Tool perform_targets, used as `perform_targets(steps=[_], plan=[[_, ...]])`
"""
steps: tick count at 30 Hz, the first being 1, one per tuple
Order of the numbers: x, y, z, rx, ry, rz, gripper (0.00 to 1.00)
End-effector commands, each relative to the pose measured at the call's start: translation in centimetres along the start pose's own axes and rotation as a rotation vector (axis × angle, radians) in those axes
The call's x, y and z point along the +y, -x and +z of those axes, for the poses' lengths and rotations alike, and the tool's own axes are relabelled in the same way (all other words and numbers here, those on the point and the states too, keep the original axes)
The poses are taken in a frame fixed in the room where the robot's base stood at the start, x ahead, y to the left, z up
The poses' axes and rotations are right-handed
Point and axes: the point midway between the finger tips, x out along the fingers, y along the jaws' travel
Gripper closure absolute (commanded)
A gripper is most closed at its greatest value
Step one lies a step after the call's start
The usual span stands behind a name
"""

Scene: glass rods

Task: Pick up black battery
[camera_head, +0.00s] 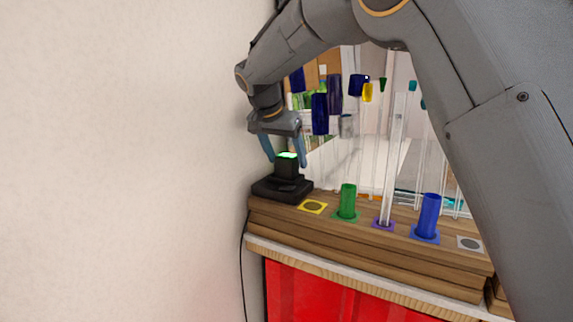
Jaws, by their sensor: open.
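The black battery (287,168) stands upright in a black base (268,191) at the left end of the wooden shelf. A green light glows on its top. My gripper (284,162) points down over it, with one blue-grey finger to the left of the battery's top and one to the right. The jaws are open and hold nothing. The fingertips are at about the height of the battery's top; I cannot tell their exact depth relative to it.
A pale wall is close on the left. Right of the base, the wooden shelf (370,257) has a yellow marker (313,207), a green cylinder (347,201), a tall clear rod (393,160) and a blue cylinder (429,215). Dark blue pieces (320,114) hang behind.

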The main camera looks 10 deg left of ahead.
Motion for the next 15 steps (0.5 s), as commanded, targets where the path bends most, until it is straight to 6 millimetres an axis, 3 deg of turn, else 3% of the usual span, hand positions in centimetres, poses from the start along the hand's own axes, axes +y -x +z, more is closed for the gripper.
perform_targets(steps=[9, 15], plan=[[0.11, -0.62, -0.07, 0.0, -0.001, 0.001, 0.33], [0.1, -0.6, -0.06, 0.0, -0.001, 0.001, 0.67]])
